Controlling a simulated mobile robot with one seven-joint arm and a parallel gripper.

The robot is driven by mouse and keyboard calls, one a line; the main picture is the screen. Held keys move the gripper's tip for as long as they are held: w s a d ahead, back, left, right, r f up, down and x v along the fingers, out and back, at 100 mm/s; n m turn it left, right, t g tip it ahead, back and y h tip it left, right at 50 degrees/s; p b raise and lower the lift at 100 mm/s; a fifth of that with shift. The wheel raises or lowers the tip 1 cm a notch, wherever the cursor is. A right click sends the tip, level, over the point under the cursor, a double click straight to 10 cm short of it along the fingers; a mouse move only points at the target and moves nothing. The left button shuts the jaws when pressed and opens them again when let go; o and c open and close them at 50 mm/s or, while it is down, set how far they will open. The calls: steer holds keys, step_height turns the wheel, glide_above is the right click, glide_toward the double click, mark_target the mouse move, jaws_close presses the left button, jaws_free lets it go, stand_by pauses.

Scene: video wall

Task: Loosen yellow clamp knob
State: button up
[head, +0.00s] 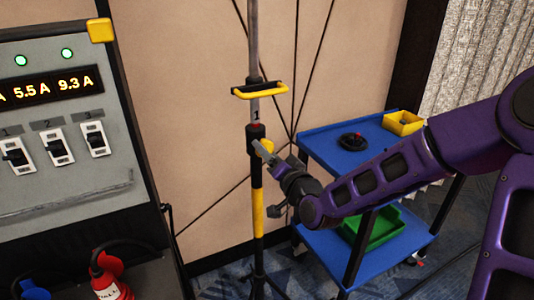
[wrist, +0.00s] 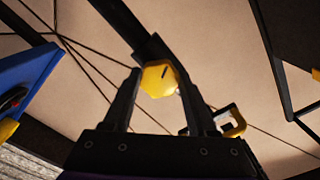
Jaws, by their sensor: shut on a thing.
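The yellow clamp knob (wrist: 158,79) shows in the wrist view between my two fingertips, with a dark mark on its face. In the head view the yellow knob (head: 267,147) sits on the right side of the black collar (head: 256,133) of an upright pole. My gripper (wrist: 158,84) is shut on the knob, one finger on each side. In the head view my gripper (head: 272,157) reaches the knob from the lower right. The fingertips partly cover the knob there. The pole (head: 257,210) has a yellow band below the collar.
A yellow handle (head: 260,90) crosses the pole above the collar. Dark cables run behind it. A blue cart (head: 330,148) with a yellow bin (head: 403,123) and a green tray (head: 375,236) stands right. A switch panel (head: 60,130) stands left.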

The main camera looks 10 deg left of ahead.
steer(key=shift+r, duration=0.15)
steer(key=o, duration=1.4)
steer(key=shift+c, duration=0.2)
